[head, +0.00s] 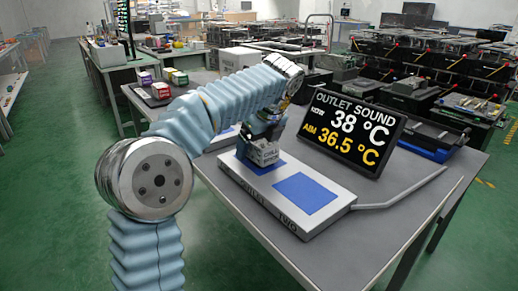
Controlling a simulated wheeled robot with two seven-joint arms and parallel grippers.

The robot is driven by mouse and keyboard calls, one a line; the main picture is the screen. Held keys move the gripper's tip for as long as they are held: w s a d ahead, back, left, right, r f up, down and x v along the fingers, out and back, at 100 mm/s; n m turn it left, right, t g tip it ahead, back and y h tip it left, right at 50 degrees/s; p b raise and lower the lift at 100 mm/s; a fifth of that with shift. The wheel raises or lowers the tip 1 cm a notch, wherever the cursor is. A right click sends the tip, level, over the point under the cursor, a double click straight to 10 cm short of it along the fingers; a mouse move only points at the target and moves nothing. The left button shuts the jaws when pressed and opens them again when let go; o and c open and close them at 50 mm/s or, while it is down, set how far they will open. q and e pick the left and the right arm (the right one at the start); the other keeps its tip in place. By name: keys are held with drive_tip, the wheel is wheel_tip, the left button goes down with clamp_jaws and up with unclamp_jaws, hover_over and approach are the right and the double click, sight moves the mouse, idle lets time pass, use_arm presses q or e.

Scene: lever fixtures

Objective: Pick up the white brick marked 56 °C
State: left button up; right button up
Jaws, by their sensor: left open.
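A small whitish-grey brick (264,154) with dark lettering stands on the left blue pad of the white plate (335,205) in the head view. Its lettering is too small to read, so I cannot tell whether it is marked 56 °C. My left gripper (263,143) is open and points down right at this brick. It hides the brick's top and part of its sides, and I cannot tell whether the fingers touch it. My right gripper is not in view.
The other blue pad (303,194) is bare. A black display (348,133) behind the plate reads 38 °C, aim 36.5 °C. A grey pipe (405,193) runs right from the plate. Several coloured bricks, including a purple one (145,79), lie at the table's far left.

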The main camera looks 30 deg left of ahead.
use_arm(q)
drive_tip(key=shift+f, duration=0.25)
idle(0.6)
drive_tip(key=shift+c, duration=0.4)
drive_tip(key=shift+r, duration=0.1)
drive_tip(key=c, duration=1.3)
